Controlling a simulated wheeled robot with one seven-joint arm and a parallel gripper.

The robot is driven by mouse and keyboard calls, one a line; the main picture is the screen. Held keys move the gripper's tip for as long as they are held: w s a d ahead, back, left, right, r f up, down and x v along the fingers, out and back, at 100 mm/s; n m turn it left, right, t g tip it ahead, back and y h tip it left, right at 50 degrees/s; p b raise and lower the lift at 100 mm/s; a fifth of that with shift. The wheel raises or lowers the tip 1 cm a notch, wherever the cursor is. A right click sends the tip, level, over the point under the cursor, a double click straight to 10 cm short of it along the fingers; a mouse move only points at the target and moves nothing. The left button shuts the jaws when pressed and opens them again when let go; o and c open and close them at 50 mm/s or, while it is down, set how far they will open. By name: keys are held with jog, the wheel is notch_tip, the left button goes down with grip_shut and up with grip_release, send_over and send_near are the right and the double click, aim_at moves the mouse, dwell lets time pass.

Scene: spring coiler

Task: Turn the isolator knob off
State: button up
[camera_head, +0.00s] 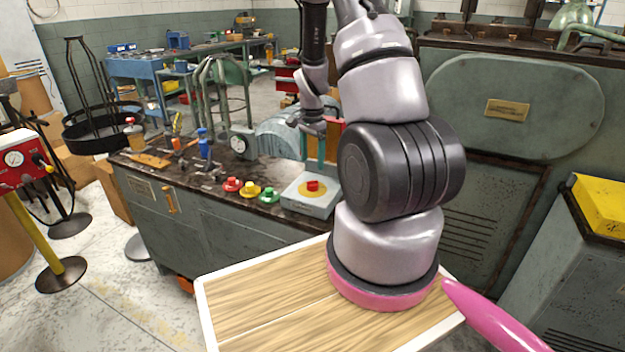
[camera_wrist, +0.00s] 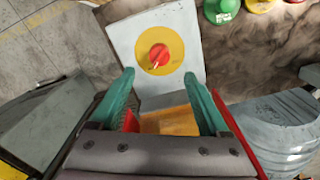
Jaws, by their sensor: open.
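The isolator knob (camera_head: 313,186) is red and sits on a yellow disc on top of a pale grey box (camera_head: 300,203) on the bench. In the wrist view the knob (camera_wrist: 158,54) is centred on the yellow disc (camera_wrist: 146,63), with a small pale mark at its lower edge. My gripper (camera_wrist: 158,75) has two green fingers, spread apart and empty. The knob shows just beyond the fingertips, roughly midway between them, and no contact is visible. In the head view my gripper (camera_head: 320,150) hangs above the box, partly hidden by my arm.
Red (camera_head: 232,185), yellow (camera_head: 250,190) and green (camera_head: 269,196) buttons stand left of the box on the dark bench top (camera_head: 210,178). A gauge (camera_head: 240,146) and tools lie farther back. A large green-grey machine (camera_head: 515,105) stands on the right.

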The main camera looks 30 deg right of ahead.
aim_at(312, 184)
notch_tip(312, 184, down, 8)
jog(key=shift+f, duration=0.2)
grip_shut()
